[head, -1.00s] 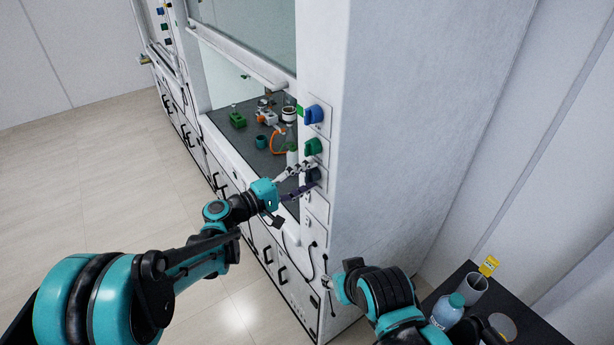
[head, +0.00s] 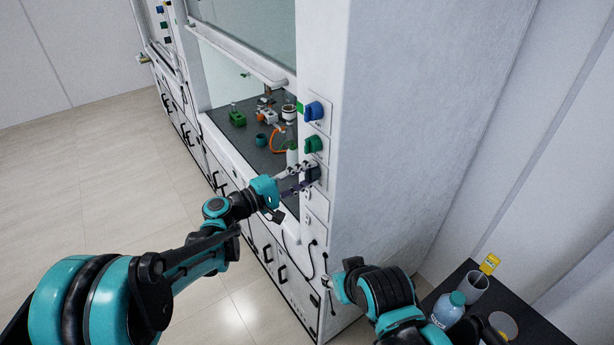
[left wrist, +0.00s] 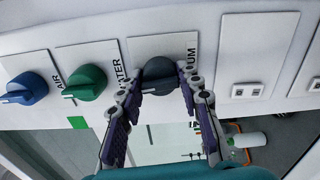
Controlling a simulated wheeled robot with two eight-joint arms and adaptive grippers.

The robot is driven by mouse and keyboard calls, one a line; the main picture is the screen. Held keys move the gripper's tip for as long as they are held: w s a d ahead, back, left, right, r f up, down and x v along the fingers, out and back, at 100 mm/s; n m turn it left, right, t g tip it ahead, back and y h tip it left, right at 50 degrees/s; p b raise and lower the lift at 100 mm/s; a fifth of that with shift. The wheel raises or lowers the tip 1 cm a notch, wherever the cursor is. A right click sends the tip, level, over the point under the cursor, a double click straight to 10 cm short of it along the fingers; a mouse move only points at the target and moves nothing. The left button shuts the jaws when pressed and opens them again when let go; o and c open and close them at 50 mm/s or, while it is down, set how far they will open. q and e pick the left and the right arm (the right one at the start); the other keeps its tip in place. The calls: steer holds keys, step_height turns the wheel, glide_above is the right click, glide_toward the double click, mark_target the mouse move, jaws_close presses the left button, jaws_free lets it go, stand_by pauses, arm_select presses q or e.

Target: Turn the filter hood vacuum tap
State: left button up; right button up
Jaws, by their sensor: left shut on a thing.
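The vacuum tap (left wrist: 160,75) is a dark grey knob on a white plate lettered "UM" in the left wrist view. In the head view it shows as a dark knob (head: 311,174), lowest of the taps on the near hood's front post. My left gripper (head: 304,177) is at this knob. In the left wrist view its two fingers (left wrist: 160,83) lie on both sides of the knob, shut on it. My right gripper (head: 340,284) is low beside the hood's corner, away from the taps; its fingers are too small to judge.
A green water tap (left wrist: 86,82) and a blue air tap (left wrist: 27,88) sit beside the vacuum tap. Glassware and an orange hose (head: 277,140) stand inside the hood. A dark side table (head: 450,282) at lower right holds a bottle (head: 447,309) and a beaker (head: 474,288).

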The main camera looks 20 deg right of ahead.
arm_select(q)
steer(key=n+b, duration=0.1)
steer(key=n, duration=0.2)
steer(key=shift+f+b, duration=0.15)
steer(key=shift+b, duration=0.2)
steer(key=n+b, duration=0.1)
steer(key=n, duration=0.4)
steer(key=shift+b, duration=0.3)
steer(key=n+b, duration=0.1)
steer(key=n, duration=0.2)
steer(key=shift+n+b, duration=0.4)
steer(key=shift+n, duration=1.7)
steer(key=o, duration=1.2)
steer(key=shift+c, duration=0.2)
steer(key=shift+a, duration=0.1)
